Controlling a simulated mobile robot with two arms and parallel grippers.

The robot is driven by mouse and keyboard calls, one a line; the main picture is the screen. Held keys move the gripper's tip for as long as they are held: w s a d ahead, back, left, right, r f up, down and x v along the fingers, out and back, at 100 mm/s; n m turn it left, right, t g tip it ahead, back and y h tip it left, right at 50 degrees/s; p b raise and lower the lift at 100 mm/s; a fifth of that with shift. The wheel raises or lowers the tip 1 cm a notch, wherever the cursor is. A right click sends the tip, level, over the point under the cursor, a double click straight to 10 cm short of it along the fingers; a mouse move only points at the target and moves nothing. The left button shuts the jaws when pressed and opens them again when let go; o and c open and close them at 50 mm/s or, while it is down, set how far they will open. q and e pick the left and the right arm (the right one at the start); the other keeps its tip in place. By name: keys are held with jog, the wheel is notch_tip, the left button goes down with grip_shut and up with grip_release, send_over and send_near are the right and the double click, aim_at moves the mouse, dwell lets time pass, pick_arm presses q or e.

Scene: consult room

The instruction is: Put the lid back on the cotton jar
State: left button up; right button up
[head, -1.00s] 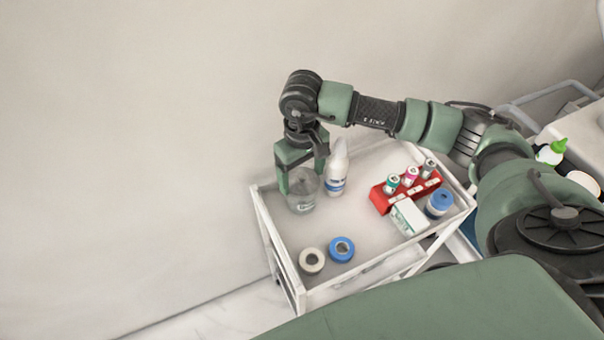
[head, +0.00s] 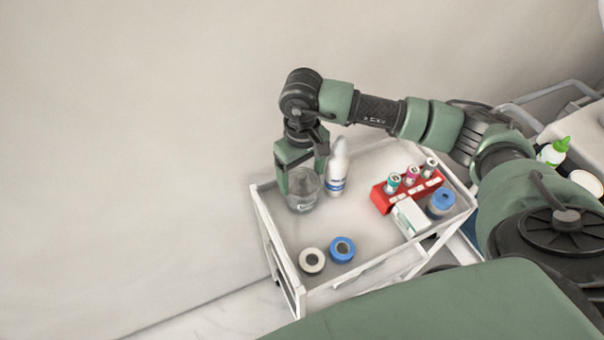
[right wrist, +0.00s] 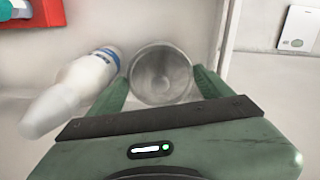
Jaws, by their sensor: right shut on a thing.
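The clear glass cotton jar (head: 303,201) stands upright at the back left corner of the white trolley's top. My right gripper (head: 304,182) points down over it, its green fingers either side of the jar's top. The fingers are shut on the round, see-through lid (right wrist: 161,74), which shows between the fingertips in the right wrist view. The lid is over the jar's mouth; lid and glass blend, so I cannot tell if it is fully seated. My left gripper is not in view.
A white bottle (head: 337,169) stands close to the right of the jar. A red rack (head: 380,196) with capped tubes, a small white box (head: 409,215) and a blue-white roll (head: 441,203) are at the right. Two rolls, white (head: 312,261) and blue (head: 342,249), lie at the front. The trolley's middle (head: 350,215) is clear.

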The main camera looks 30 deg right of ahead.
jog(key=shift+b, duration=0.45)
dwell(0.3)
dwell(0.3)
jog(key=o, duration=1.3)
jog(key=shift+r+p, duration=1.4)
jog(key=shift+r, duration=2.1)
